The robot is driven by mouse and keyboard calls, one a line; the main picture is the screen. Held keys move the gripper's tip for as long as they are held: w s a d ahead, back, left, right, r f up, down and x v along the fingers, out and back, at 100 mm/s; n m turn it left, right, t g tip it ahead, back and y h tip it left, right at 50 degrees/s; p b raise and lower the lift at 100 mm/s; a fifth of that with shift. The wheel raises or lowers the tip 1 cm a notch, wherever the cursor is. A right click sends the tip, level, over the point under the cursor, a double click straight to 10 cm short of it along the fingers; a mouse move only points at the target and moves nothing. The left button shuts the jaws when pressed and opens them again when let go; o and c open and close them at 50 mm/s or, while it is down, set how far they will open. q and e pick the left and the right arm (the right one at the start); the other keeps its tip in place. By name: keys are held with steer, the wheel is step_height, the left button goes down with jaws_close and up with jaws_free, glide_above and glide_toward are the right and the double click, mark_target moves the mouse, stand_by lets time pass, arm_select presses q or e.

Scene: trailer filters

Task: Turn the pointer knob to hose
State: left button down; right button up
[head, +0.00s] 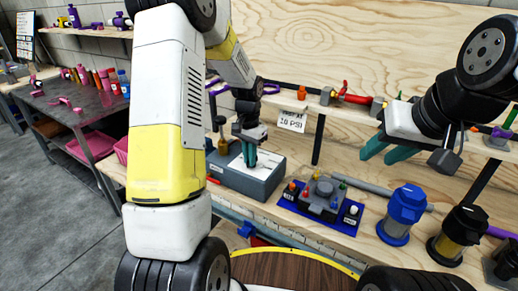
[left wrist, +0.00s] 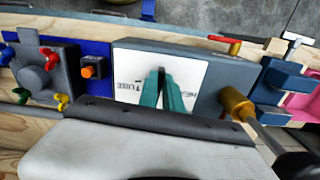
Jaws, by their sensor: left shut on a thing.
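A grey box (head: 262,182) on the bench carries a white label plate (head: 236,162). In the left wrist view the plate (left wrist: 132,62) shows dark lettering that seems to read "TUBE" on its left part; a small mark at its right is too small to read. My left gripper (head: 250,160) points down at the plate, its teal fingers (left wrist: 162,80) shut at the plate's middle. The pointer knob is almost wholly hidden between them, so its direction is hard to tell. My right gripper (head: 385,153) is empty with its teal fingers apart, above the bench at the right.
A dark manifold with coloured knobs (head: 322,198) sits on a blue mat right of the box. A blue filter housing (head: 402,215) and a black and yellow one (head: 460,235) stand further right. A brass fitting (left wrist: 236,102) juts beside the box. A paper sign (head: 292,120) hangs behind.

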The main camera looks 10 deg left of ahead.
arm_select(q)
steer(key=m, duration=0.6)
steer(key=shift+w+a+r+m, duration=0.1)
steer(key=shift+w+a+m, duration=0.2)
steer(key=shift+m, duration=0.1)
stand_by(0.4)
steer(key=c, duration=1.5)
jaws_free()
